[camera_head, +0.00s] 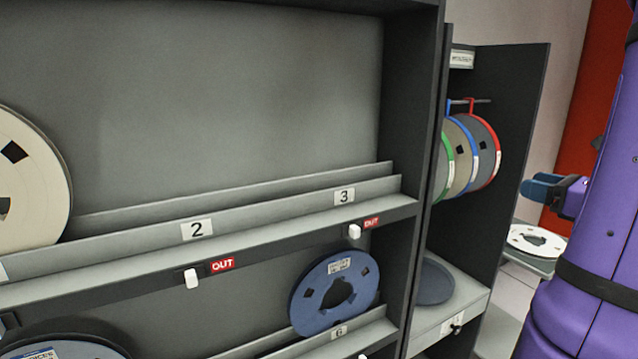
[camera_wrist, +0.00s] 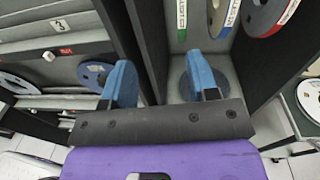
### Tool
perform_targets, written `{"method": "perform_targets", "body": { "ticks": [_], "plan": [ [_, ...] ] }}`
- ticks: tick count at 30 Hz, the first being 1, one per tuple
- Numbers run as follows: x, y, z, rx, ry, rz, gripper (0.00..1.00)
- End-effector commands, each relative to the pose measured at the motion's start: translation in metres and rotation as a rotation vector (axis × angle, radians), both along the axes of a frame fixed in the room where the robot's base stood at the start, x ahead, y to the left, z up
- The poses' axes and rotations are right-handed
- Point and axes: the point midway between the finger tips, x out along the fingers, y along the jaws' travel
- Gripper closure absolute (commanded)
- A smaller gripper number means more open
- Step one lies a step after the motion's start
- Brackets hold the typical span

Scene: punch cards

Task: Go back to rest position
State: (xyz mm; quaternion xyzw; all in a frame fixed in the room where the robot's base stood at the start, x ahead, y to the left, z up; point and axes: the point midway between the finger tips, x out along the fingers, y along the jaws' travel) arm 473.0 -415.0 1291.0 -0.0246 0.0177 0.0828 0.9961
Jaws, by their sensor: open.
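My gripper (camera_head: 545,187) shows at the right of the head view, beside my purple arm. In the wrist view my gripper (camera_wrist: 162,84) has its two blue fingers spread wide apart, with nothing held between them. In the wrist view it faces the dark divider between the reel rack and the side cabinet, and no reel touches the fingers visibly. In the head view one fingertip region is partly hidden by the arm's angle.
A rack (camera_head: 230,90) has slots labelled 2 and 3 empty; a blue reel (camera_head: 308,301) sits below. Coloured-rim reels (camera_head: 484,150) hang in the side cabinet (camera_head: 520,110), above a dark disc (camera_head: 436,282). A white reel (camera_head: 522,236) lies on a surface at right.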

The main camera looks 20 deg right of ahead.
Motion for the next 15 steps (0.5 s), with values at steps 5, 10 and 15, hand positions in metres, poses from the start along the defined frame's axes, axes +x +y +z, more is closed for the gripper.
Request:
{"method": "perform_targets", "body": {
  "ticks": [5,10,15],
  "plan": [
    [0.015,0.029,0.004,-0.065,0.038,0.1,0.46],
    [0.031,0.068,0.007,-0.161,0.086,0.235,0.46],
    [0.044,0.122,0.009,-0.313,0.142,0.425,0.46]
  ]
}}
